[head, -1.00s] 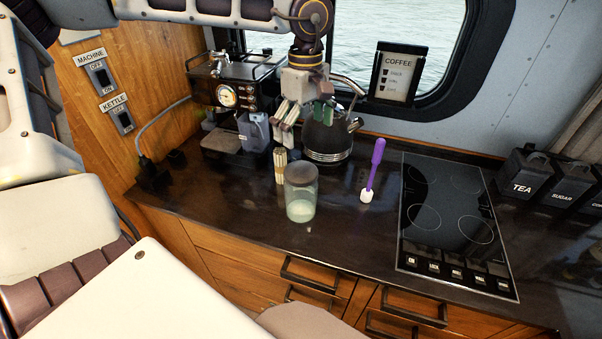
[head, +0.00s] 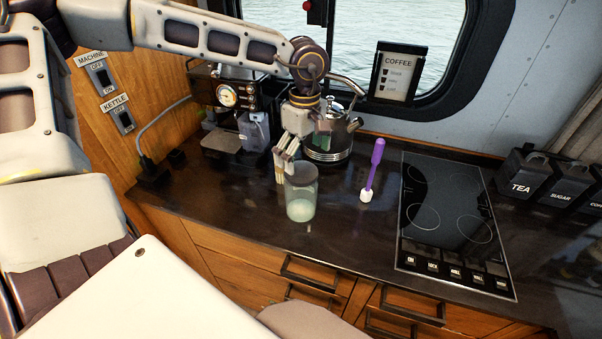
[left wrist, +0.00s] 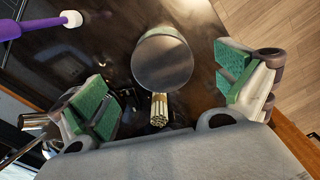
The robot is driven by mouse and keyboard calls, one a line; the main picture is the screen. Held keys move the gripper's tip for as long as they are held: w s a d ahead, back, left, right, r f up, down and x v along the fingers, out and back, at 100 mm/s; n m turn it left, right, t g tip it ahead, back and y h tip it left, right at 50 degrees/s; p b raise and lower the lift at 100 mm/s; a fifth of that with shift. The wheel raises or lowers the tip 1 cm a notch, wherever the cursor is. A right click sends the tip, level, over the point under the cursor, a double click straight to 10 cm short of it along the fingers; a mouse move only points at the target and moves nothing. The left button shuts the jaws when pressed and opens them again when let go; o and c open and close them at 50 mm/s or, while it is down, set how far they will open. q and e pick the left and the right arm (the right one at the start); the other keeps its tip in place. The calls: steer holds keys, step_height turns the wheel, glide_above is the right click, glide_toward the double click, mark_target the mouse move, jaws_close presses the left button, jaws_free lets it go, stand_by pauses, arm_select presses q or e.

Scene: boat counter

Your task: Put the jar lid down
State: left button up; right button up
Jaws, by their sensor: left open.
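A glass jar (head: 301,205) with pale contents stands upright on the dark counter. Its round grey lid (head: 303,173) sits on its mouth; in the left wrist view the lid (left wrist: 162,64) shows as a dark disc with the glass rim behind it. My left gripper (head: 302,153) is just above and behind the jar, open and empty. In the left wrist view its green-padded fingers are spread on either side of the lid, apart from it. My right gripper is not in view.
A bundle of sticks (left wrist: 160,109) stands close behind the jar. A kettle (head: 328,140) and coffee machine (head: 228,95) are behind. The counter's front left is clear.

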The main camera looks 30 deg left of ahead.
mark_target(303, 172)
arm_select(q)
steer(key=shift+a+f+p, duration=0.15)
steer(key=shift+f+p, duration=0.15)
steer(key=shift+f, duration=0.5)
steer(key=shift+a+f+p, duration=0.1)
steer(key=shift+f+p, duration=0.2)
steer(key=shift+f, duration=1.5)
steer(key=shift+c, duration=0.4)
steer(key=c, duration=0.9)
steer(key=shift+r, duration=0.1)
steer(key=shift+r+b, duration=0.6)
steer(key=shift+r, duration=4.35)
